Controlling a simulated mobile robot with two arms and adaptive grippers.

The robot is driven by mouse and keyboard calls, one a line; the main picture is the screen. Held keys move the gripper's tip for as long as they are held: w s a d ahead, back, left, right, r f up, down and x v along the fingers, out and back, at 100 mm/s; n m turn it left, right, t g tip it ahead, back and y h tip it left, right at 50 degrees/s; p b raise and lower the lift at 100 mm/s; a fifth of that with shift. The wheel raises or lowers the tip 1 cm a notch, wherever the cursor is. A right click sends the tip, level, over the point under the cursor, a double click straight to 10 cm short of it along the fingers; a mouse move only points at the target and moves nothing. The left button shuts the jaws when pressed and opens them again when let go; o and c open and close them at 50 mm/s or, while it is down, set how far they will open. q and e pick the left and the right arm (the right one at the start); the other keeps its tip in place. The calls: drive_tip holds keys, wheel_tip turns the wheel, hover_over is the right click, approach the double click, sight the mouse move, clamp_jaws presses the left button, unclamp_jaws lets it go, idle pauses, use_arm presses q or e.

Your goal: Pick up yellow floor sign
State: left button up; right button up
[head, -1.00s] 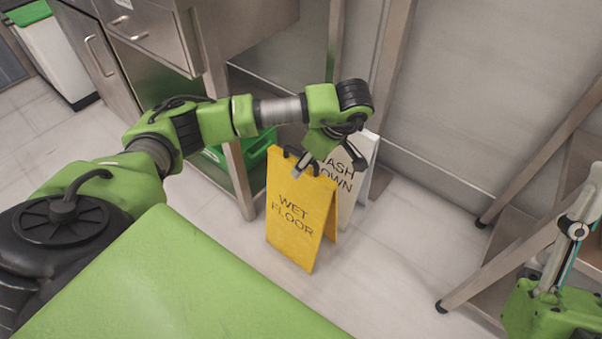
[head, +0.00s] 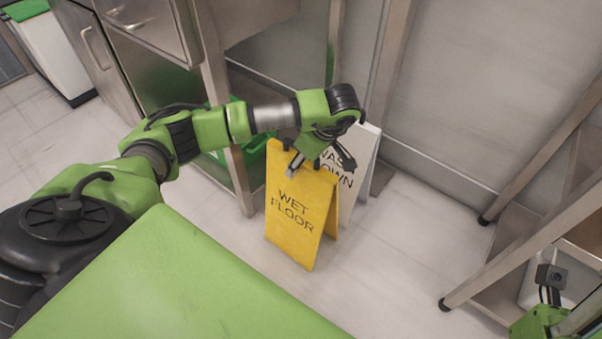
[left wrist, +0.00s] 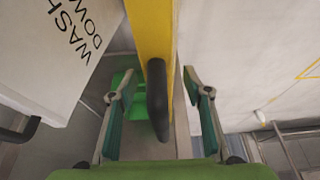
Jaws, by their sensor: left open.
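The yellow wet floor sign (head: 302,212) stands upright on the floor as an A-frame. My left gripper (head: 320,163) is at the sign's top edge, its fingers apart. In the left wrist view, my open left gripper (left wrist: 159,95) has one finger on each side of the sign's black handle (left wrist: 158,105), with gaps showing on both sides. The yellow sign (left wrist: 154,30) extends away beyond the handle. Only part of my right arm shows at the lower right of the head view; its fingers are not visible.
A white wash down sign (head: 358,170) stands close behind the yellow one; it also shows in the left wrist view (left wrist: 60,55). A green crate (head: 240,150) is behind the table leg. Metal shelf legs (head: 470,290) stand at right. Floor in front is clear.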

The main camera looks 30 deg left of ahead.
use_arm(q)
clamp_jaws()
drive_tip(key=shift+r, duration=0.1)
drive_tip(key=shift+r, duration=0.1)
